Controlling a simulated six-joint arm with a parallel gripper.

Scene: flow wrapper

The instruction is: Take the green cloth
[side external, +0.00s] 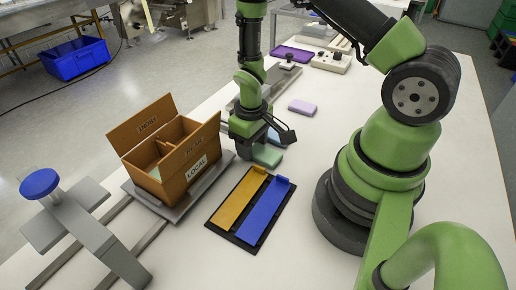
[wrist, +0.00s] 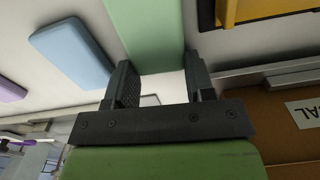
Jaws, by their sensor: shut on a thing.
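The green cloth (side external: 267,156) is a pale green folded block on the white table, just behind the yellow and blue panels in the side view. My gripper (side external: 258,142) is down at it. In the wrist view the green cloth (wrist: 146,35) lies between the two dark fingers of my gripper (wrist: 158,82), which are shut on it. In the side view my gripper hides part of the cloth, and I cannot tell whether it touches the table.
A light blue block (wrist: 72,55) lies beside the green cloth, and a purple block (side external: 302,107) is farther back. A wooden box (side external: 190,172) labelled LOCAL stands to the left. The black tray (side external: 213,222) with yellow and blue panels is in front.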

